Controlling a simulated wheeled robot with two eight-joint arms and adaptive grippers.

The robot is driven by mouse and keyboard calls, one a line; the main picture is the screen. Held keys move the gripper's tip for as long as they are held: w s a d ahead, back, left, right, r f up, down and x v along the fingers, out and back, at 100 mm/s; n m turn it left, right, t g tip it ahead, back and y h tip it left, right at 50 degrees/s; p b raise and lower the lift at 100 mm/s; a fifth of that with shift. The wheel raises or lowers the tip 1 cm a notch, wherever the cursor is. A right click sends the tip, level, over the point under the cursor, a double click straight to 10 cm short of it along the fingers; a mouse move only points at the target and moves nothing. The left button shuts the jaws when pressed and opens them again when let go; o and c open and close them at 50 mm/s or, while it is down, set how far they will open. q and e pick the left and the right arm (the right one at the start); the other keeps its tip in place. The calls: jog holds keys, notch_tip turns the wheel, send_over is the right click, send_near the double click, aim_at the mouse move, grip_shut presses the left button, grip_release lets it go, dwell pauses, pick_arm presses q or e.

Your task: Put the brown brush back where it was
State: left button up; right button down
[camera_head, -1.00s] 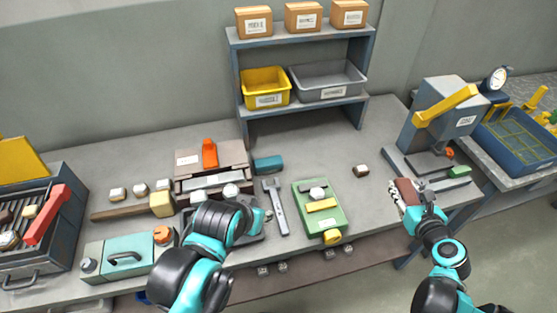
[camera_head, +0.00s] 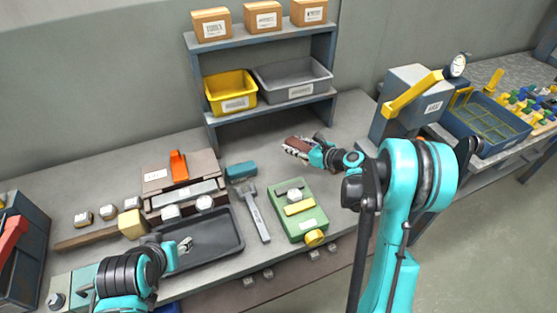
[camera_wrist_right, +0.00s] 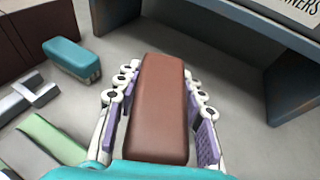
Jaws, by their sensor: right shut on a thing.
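The brown brush (camera_head: 297,143) is held in my right gripper (camera_head: 304,150), in front of the shelf over the back middle of the bench. In the right wrist view the brush (camera_wrist_right: 160,108) lies lengthwise between the two fingers, which press on its long sides. The gripper (camera_wrist_right: 160,100) is shut on it. Bare grey bench top shows around it. I cannot tell how high the brush is above the bench. My left gripper (camera_head: 184,245) is over the black tray, small and partly hidden by its own wrist; its jaws are unclear.
The shelf's right leg (camera_head: 325,74) rises behind. A grey-blue press (camera_head: 402,105) stands to the right. The black tray (camera_head: 230,250) is front left.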

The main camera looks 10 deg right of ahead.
jog(key=b, duration=0.2)
send_over(278, 161)
notch_tip(278, 161, down, 4)
jog(key=shift+f, duration=0.1)
notch_tip(278, 161, down, 4)
jog(key=shift+f+b, duration=0.1)
jog(key=shift+b, duration=1.05)
jog(key=shift+s, duration=0.1)
jog(key=c, duration=1)
grip_release()
jog(key=shift+o, duration=0.2)
